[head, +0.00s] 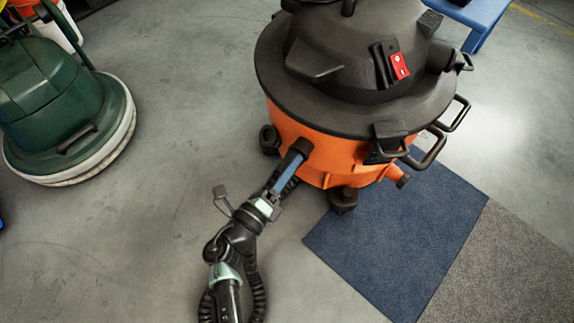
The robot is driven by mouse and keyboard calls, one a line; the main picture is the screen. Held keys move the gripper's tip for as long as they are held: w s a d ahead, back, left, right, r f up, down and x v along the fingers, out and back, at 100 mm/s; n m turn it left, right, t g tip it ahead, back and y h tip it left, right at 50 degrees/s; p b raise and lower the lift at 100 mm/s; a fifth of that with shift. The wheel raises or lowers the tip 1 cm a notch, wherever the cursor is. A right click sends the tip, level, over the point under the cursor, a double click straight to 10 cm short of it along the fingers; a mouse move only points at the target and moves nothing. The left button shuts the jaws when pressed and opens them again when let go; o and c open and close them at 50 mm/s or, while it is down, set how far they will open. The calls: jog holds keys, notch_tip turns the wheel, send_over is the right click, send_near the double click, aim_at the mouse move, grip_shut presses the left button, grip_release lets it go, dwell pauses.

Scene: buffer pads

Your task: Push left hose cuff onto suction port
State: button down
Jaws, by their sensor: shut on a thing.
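The orange vacuum drum (318,150) stands upright with its dark lid on. A short dark cylinder, which I take to be the hose cuff (301,146), sits against the drum's lower left side, where the suction port is. The port's mouth is hidden, so I cannot tell how far the cuff is on it. My gripper (292,162) reaches up from below, with a long blue finger showing, and is shut on the cuff. Black ribbed hose (293,184) shows just right of the finger, partly hidden by my gripper.
A caster (343,199) and a small side outlet (398,177) are right of the cuff. Blue carpet (395,240) and grey carpet (510,270) lie at lower right. A green floor machine (50,95) stands at left. Bare concrete (165,200) is clear between.

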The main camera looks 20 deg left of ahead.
jog(key=shift+w, duration=0.2)
jog(key=shift+c, duration=1)
grip_release()
jog(key=s+a+p, duration=0.2)
jog(key=s+p, duration=0.3)
jog(key=s, duration=0.7)
jog(key=shift+s+p, duration=0.4)
jog(key=shift+s, duration=0.1)
